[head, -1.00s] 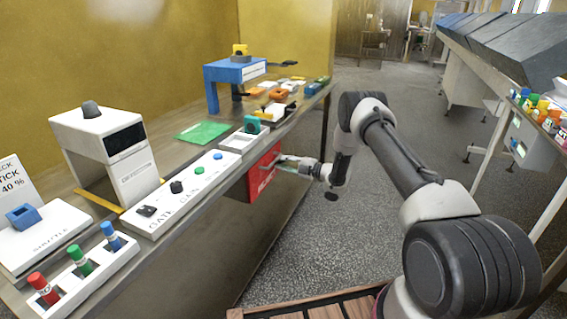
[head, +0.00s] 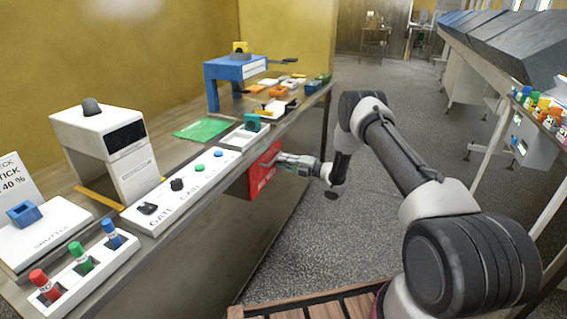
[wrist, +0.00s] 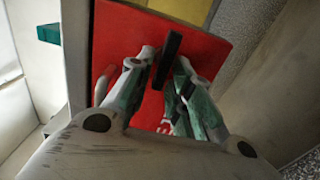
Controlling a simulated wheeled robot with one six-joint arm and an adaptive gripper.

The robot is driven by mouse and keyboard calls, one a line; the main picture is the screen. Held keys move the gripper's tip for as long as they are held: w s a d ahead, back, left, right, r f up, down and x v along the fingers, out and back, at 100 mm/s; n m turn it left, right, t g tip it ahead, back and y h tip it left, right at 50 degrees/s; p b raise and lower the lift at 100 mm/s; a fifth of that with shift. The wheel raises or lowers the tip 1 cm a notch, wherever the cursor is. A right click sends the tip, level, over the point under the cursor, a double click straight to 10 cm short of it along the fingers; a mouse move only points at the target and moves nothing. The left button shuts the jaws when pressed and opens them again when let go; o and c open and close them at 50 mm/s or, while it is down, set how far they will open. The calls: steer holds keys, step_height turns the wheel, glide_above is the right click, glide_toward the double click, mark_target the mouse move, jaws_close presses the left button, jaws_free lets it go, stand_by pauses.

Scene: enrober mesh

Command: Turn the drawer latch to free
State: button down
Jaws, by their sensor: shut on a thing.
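The red drawer front (head: 262,176) hangs under the bench's front edge and fills much of the wrist view (wrist: 215,45). The latch (wrist: 168,58) is a short dark bar standing out from the red front, slightly tilted in the wrist view. My gripper (head: 280,157) reaches the drawer from the right. In the wrist view my gripper (wrist: 165,66) has its two fingers on either side of the latch, shut on it. The latch is too small and covered to make out in the head view. White lettering on the red front is partly hidden by the fingers.
Above the drawer, the bench carries a white control panel (head: 180,190) with knobs, a green sheet (head: 201,130) and a blue stand (head: 235,70). A brown slatted surface (head: 310,306) lies at the bottom. The grey floor (head: 300,235) right of the bench is clear.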

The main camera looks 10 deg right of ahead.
steer(key=c, duration=1.5)
jaws_free()
steer(key=v, duration=1.2)
